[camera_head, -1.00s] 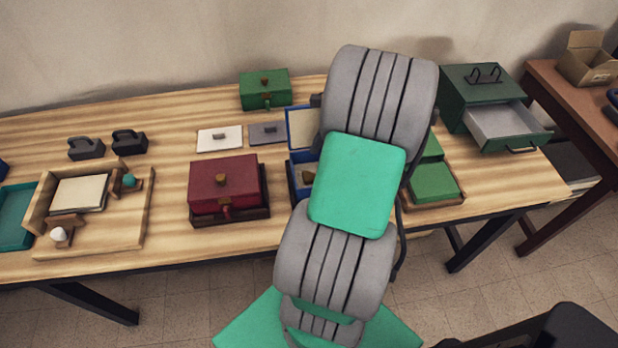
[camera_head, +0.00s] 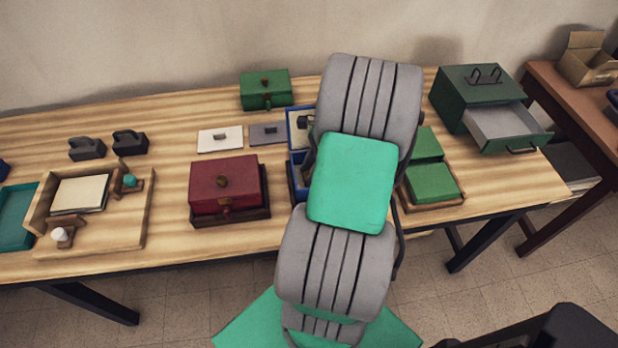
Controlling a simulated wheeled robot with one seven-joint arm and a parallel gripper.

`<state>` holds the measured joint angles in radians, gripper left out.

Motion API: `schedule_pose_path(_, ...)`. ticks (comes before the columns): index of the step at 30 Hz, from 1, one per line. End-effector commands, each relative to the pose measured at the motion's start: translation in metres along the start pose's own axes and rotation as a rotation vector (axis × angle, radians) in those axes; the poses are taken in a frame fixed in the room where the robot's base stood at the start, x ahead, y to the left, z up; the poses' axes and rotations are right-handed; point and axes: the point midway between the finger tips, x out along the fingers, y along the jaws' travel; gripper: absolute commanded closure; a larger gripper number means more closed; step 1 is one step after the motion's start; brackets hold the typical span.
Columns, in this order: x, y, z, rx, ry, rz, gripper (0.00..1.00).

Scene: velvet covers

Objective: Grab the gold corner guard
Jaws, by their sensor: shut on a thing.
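The gold corner guard is not visible; I cannot tell where it is. The blue box stands near the table's middle, with its blue-framed, pale-lined lid (camera_head: 296,139) raised. My grey and green arm covers most of the box. My gripper's jaws are hidden behind my arm, so what they hold does not show. A small dark part sticks out at my arm's left edge in front of the lid; I cannot tell what it is.
A dark red box (camera_head: 222,188) stands left of the blue box. Green blocks in a wooden tray (camera_head: 452,203) lie right of my arm. A green cabinet (camera_head: 468,87) has its drawer open. White (camera_head: 219,139) and grey plates (camera_head: 267,132) lie behind.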

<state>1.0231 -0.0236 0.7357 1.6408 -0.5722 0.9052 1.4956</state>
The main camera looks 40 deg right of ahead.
Motion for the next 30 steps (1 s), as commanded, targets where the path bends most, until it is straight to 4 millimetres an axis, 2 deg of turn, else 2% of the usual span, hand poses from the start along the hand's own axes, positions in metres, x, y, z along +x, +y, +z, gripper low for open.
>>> schedule_pose_path(1,0.0,0.0,0.0,0.0,0.0,0.0,0.73)
schedule_pose_path(11,0.0,0.0,0.0,0.0,0.0,0.0,1.0)
schedule_pose_path(20,-0.002,0.0,0.001,0.0,0.0,-0.001,1.0)
schedule_pose_path(25,-0.017,-0.001,0.007,-0.001,0.0,-0.002,1.0)
schedule_pose_path(27,-0.03,-0.001,0.011,0.0,0.002,-0.002,1.0)
schedule_pose_path(30,-0.055,0.014,0.007,0.005,0.003,-0.006,1.0)
